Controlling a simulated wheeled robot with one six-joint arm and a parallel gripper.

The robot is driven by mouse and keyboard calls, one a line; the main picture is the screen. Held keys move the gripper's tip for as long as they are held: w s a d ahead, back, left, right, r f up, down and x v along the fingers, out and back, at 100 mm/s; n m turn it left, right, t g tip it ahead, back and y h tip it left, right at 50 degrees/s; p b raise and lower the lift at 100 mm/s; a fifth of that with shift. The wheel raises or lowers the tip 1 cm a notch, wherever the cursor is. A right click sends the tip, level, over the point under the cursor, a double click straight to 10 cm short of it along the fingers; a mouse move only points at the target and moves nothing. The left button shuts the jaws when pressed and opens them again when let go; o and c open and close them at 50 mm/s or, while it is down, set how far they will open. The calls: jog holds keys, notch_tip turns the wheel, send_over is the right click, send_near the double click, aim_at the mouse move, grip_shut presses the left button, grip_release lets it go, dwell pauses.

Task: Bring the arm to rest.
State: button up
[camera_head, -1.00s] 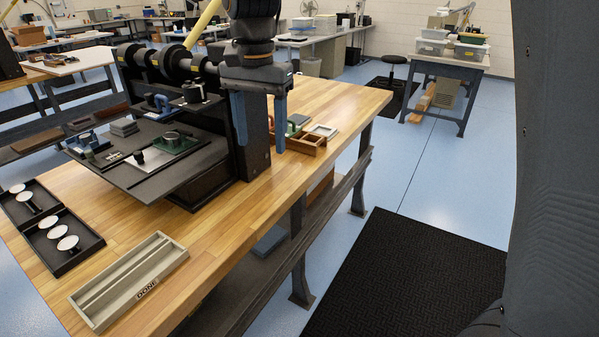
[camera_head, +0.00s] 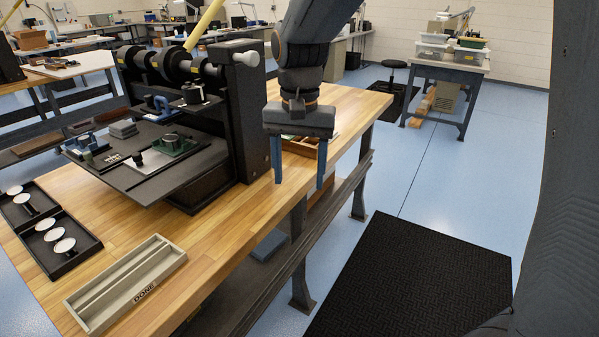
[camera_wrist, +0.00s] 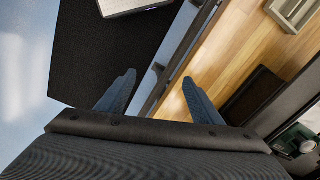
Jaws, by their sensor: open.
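My gripper (camera_head: 299,180) points down at the right side of the badge press (camera_head: 245,120), near the workbench's front edge. Its two blue fingers are apart with nothing between them. In the wrist view the fingers (camera_wrist: 157,95) are also spread and empty, above the bench edge and the floor. The fingers are clear of the press and the bench top. A wooden divided box (camera_head: 303,147) on the bench is partly hidden behind my gripper.
The wooden bench (camera_head: 215,220) holds a grey DONE tray (camera_head: 125,285) and black trays (camera_head: 50,232) with round white-topped pieces. A black mat (camera_head: 410,285) lies on the blue floor. Open floor is to the right; a side table (camera_head: 450,72) stands farther back.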

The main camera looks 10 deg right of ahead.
jog(key=s+d+f+n, duration=0.4)
jog(key=s+d+f, duration=0.6)
jog(key=s, duration=0.2)
jog(key=shift+s+d+f, duration=0.2)
jog(key=shift+s+d, duration=0.1)
